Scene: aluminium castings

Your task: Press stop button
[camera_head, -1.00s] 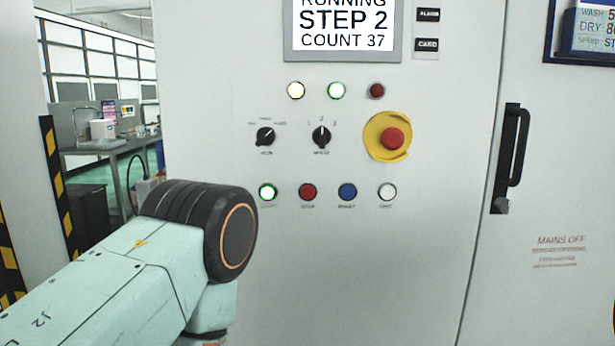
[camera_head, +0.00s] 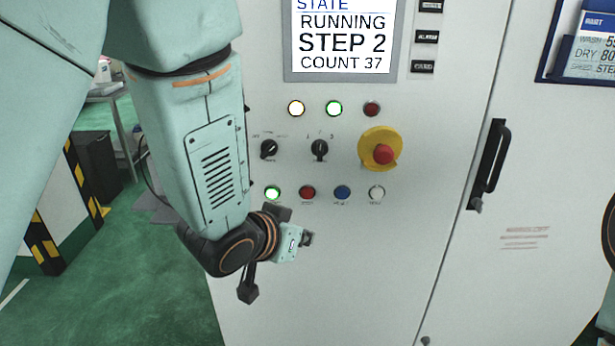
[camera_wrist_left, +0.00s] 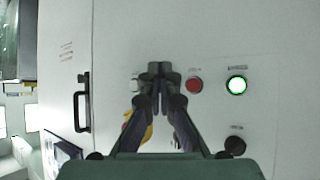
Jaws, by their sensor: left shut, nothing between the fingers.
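The stop button (camera_head: 307,193) is a small red round button in the lower row on the grey cabinet. It sits between a lit green button (camera_head: 272,193) and a blue button (camera_head: 342,193). My left gripper (camera_head: 306,239) is below this row in the head view. In the left wrist view my left gripper (camera_wrist_left: 159,70) is shut and empty. There the red stop button (camera_wrist_left: 194,85) shows just right of the fingertips, apart from them in the picture. The blue button is hidden behind the fingers. Distance to the panel is hard to tell. My right gripper is out of view.
A red emergency button on a yellow plate (camera_head: 380,150), two black rotary knobs (camera_head: 319,149) and a white button (camera_head: 376,193) are close by. The screen (camera_head: 342,40) reads RUNNING, STEP 2, COUNT 37. A black door handle (camera_head: 489,163) juts out at right.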

